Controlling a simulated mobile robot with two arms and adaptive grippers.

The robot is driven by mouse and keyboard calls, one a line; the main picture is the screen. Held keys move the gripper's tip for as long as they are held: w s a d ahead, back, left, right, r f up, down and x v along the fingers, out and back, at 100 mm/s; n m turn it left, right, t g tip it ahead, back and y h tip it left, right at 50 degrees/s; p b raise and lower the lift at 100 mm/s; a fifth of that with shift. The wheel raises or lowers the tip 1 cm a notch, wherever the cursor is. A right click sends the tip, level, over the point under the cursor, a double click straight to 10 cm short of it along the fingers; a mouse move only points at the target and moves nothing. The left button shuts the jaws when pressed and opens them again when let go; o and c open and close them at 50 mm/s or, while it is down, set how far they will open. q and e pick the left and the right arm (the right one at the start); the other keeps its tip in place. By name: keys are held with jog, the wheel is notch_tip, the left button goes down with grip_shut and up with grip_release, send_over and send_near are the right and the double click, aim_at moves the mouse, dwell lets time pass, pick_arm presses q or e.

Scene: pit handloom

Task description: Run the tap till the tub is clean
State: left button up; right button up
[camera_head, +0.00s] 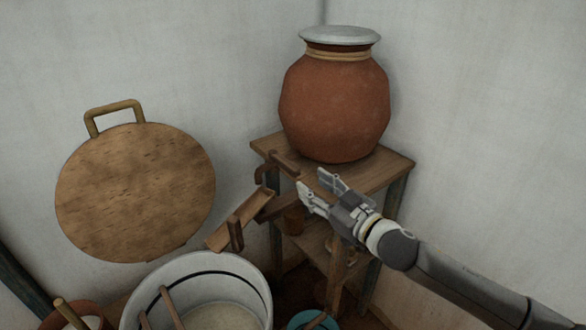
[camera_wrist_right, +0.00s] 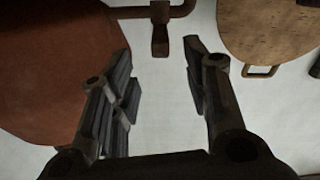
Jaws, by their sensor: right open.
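A round terracotta pot (camera_head: 336,105) with a pale lid stands on a wooden stand. A brown tap (camera_head: 267,165) sticks out at the pot's lower left, and it also shows in the right wrist view (camera_wrist_right: 160,30). No water stream shows at its spout. The grey-white tub (camera_head: 258,277) stands below left, with a dark line inside its wall and pale, cloudy contents. My right gripper (camera_head: 313,187) is open and empty, just right of the tap and in front of the stand. In the right wrist view the tap lies beyond the open jaws (camera_wrist_right: 158,65), apart from them. My left gripper is not in view.
A wooden trough (camera_head: 241,220) slopes from near the stand (camera_head: 390,172) toward the tub. A round wooden board (camera_head: 135,190) with a handle is at the left wall. Another bucket and a teal bowl (camera_head: 300,320) are at the bottom edge.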

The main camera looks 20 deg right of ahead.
aim_at(299, 175)
jog(key=p+x, duration=0.1)
jog(key=x, duration=0.8)
grip_shut()
